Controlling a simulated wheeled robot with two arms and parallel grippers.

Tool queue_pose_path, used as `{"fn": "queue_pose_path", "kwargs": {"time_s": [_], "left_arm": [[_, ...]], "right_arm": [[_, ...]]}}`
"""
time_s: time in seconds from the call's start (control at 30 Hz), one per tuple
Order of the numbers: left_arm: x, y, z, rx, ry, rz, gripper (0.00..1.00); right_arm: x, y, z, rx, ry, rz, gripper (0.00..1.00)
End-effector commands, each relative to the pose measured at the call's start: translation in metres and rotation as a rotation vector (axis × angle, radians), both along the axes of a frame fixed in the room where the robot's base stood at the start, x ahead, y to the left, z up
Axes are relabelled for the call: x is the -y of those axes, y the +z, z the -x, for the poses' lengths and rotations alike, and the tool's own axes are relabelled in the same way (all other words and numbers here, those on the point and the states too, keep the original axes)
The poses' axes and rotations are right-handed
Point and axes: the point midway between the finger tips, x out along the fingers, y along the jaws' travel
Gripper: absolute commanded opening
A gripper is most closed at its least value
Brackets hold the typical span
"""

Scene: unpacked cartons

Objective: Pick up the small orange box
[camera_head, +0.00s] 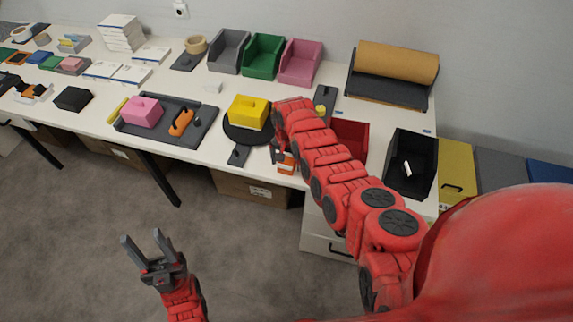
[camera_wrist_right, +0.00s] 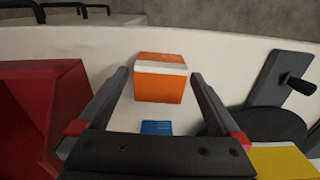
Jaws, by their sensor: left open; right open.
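The small orange box (camera_wrist_right: 160,84), with a white band along its top edge, stands on the white table near its front edge. In the head view it shows only partly (camera_head: 287,162), beside and below my right gripper (camera_head: 280,152), and the arm hides the rest. In the right wrist view my right gripper (camera_wrist_right: 158,78) is open, with one finger on each side of the box. My left gripper (camera_head: 142,243) is open and empty, above the floor in front of the table.
A red bin (camera_wrist_right: 35,105) is left of the box in the wrist view. A dark round board (camera_wrist_right: 262,124), a grey plate with a black knob (camera_wrist_right: 279,80) and a yellow block (camera_wrist_right: 285,161) are to the right. A blue patch (camera_wrist_right: 157,127) lies near the box.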

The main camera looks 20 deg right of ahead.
Motion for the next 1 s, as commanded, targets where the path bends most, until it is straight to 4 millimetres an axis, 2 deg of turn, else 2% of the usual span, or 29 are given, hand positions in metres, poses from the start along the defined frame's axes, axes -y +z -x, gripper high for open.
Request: {"fn": "queue_pose_path", "kwargs": {"time_s": [0.13, 0.6, 1.0], "left_arm": [[0.0, -0.0001, 0.0, 0.0, 0.0, 0.0, 0.5], [0.0, -0.0001, 0.0, 0.0, 0.0, 0.0, 0.5], [0.0, -0.0012, 0.0, 0.0, 0.0, 0.0, 0.5]], "right_arm": [[-0.0002, -0.0002, 0.0003, -0.001, 0.0, -0.001, 1.0], [-0.0003, -0.0004, 0.0008, -0.002, 0.001, 0.0, 0.15], [-0.0006, 0.0011, 0.0009, -0.004, 0.001, 0.0, 0.15]]}}
